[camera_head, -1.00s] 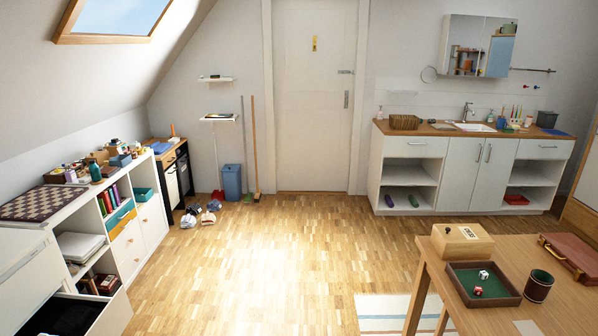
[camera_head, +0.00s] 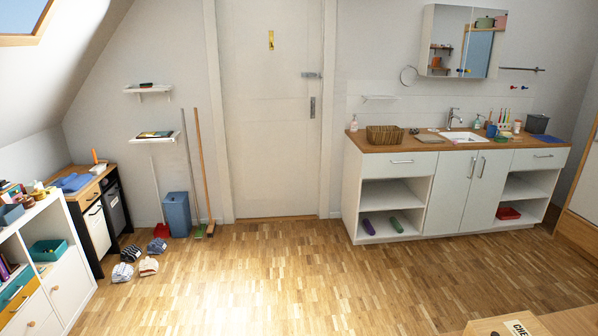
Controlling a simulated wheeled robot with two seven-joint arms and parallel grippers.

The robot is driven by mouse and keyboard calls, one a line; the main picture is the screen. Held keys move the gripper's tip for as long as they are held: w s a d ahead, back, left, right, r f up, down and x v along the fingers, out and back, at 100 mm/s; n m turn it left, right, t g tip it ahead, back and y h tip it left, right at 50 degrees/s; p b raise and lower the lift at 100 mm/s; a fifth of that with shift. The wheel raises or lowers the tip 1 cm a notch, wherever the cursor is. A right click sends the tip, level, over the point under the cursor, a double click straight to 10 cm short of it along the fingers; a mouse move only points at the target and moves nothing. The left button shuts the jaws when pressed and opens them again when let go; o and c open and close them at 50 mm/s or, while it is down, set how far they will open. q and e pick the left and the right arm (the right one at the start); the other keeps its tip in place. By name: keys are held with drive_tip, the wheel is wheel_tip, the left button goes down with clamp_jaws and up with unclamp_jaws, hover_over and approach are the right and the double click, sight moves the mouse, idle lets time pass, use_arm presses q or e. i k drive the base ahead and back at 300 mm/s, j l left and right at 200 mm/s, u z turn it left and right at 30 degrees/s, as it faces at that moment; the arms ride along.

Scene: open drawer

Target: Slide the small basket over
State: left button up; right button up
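A small brown wicker basket (camera_head: 384,135) stands upright on the left part of the wooden countertop (camera_head: 420,143) of the white washstand. It is near the counter's left end, between a soap bottle and a flat grey item. Neither of my grippers shows in the head view, and nothing is seen touching the basket.
The washstand (camera_head: 400,163) has a drawer under the basket and open shelves. A sink (camera_head: 462,137) is right of the basket. Shoes (camera_head: 149,266) lie on the floor at left. A table corner (camera_head: 510,326) shows at bottom right. The middle floor is clear.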

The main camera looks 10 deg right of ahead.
sight(386, 135)
drive_tip(key=i, duration=1.9)
drive_tip(key=i+z, duration=0.2)
drive_tip(key=i, duration=0.25)
drive_tip(key=i+j+z, duration=0.2)
drive_tip(key=i, duration=0.25)
drive_tip(key=i+z, duration=0.2)
drive_tip(key=i, duration=0.3)
drive_tip(key=i+j+z, duration=0.2)
drive_tip(key=i, duration=0.25)
drive_tip(key=i+j+z, duration=0.15)
drive_tip(key=i+z, duration=0.2)
drive_tip(key=i+j+z, duration=0.35)
drive_tip(key=i+l, duration=0.05)
